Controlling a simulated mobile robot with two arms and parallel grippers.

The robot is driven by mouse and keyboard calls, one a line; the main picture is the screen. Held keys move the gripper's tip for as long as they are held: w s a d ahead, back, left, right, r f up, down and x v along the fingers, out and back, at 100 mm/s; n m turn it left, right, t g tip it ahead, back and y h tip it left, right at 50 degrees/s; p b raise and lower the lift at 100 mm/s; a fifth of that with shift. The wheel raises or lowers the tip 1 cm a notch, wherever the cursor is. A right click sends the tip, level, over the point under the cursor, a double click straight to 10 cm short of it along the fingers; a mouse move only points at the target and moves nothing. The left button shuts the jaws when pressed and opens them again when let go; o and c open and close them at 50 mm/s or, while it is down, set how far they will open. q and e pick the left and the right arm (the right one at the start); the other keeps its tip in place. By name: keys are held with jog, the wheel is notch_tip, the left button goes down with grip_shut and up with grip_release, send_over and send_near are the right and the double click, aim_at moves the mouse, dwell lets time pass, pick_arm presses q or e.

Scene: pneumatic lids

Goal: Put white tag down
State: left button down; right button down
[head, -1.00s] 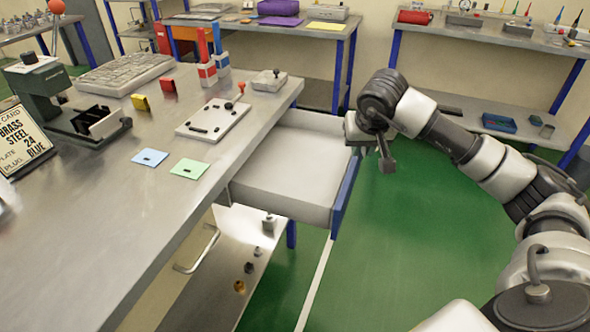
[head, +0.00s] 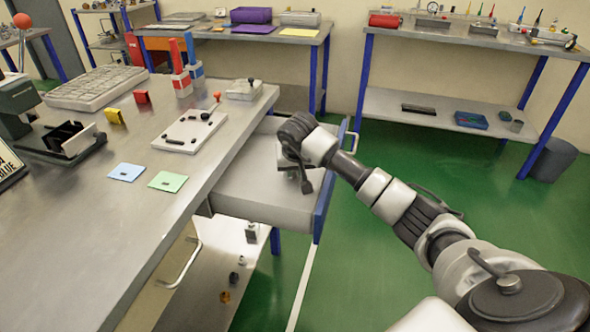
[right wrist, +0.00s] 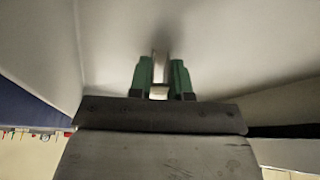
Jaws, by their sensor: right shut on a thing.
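My right gripper (head: 305,184) points down over the open drawer (head: 258,190) at the right side of the steel bench. In the right wrist view its two green fingers (right wrist: 160,78) are shut on a small pale piece, the white tag (right wrist: 159,90), seen edge-on. The drawer's light floor lies beyond the fingertips. I cannot tell whether the tag touches it. In the head view the tag is too small to make out. My left gripper is not in view.
The steel bench (head: 100,225) carries a light blue card (head: 126,172), a pale green card (head: 168,181) and a white board (head: 190,131) with dark parts. The drawer has a blue front (head: 326,194). Its visible floor looks bare. Green floor lies open to the right.

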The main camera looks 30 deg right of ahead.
jog(key=shift+f, duration=0.2)
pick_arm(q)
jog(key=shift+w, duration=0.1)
pick_arm(e)
jog(key=shift+f, duration=0.1)
jog(key=c, duration=1.1)
grip_release()
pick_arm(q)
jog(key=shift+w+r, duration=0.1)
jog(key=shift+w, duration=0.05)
pick_arm(e)
jog(key=shift+o, duration=0.2)
jog(key=shift+r, duration=0.2)
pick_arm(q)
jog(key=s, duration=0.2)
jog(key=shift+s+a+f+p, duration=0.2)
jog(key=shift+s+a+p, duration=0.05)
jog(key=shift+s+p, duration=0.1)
pick_arm(e)
jog(key=v, duration=1.1)
jog(key=shift+s+r, duration=0.2)
jog(key=shift+r, duration=0.15)
